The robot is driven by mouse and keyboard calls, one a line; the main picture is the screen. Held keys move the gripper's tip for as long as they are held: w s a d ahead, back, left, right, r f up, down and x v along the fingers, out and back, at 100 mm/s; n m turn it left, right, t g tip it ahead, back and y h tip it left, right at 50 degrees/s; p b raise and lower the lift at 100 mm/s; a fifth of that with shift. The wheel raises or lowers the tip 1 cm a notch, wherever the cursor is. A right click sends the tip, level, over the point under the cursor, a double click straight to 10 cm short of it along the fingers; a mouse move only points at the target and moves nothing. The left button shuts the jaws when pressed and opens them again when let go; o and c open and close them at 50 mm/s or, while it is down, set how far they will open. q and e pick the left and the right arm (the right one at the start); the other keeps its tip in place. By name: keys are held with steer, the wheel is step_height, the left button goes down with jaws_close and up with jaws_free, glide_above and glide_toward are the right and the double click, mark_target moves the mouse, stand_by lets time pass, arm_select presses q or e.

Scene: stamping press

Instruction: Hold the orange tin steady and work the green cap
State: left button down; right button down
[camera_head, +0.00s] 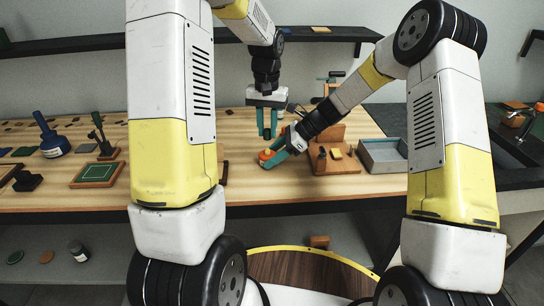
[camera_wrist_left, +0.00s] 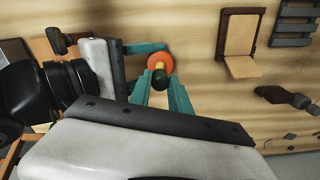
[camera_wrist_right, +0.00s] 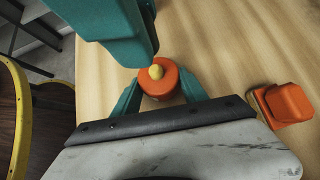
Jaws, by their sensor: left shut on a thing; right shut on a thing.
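The orange tin (camera_head: 265,155) is on the wooden bench, small in the head view. It is a round orange body with a yellow knob on top in the right wrist view (camera_wrist_right: 148,83), and shows in the left wrist view (camera_wrist_left: 164,59). My right gripper (camera_wrist_right: 158,92) is shut on it, one finger on either side. My left gripper (camera_head: 267,136) is above the tin, pointing down. It is shut on the dark green cap (camera_wrist_left: 160,79). No green shows on the knob in the right wrist view. I cannot tell whether cap and tin touch.
A wooden stand (camera_head: 329,133) and a grey tray (camera_head: 385,158) are on the right. An orange block (camera_wrist_right: 291,103) lies near the tin. A green pad (camera_head: 97,174) and a blue stamp (camera_head: 53,143) are on the left. The bench's front edge is close to the tin.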

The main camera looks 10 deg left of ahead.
arm_select(q)
steer(key=shift+f, duration=0.15)
stand_by(0.5)
steer(key=shift+f, duration=1.55)
steer(key=shift+w+r, duration=0.1)
steer(key=shift+w, duration=0.05)
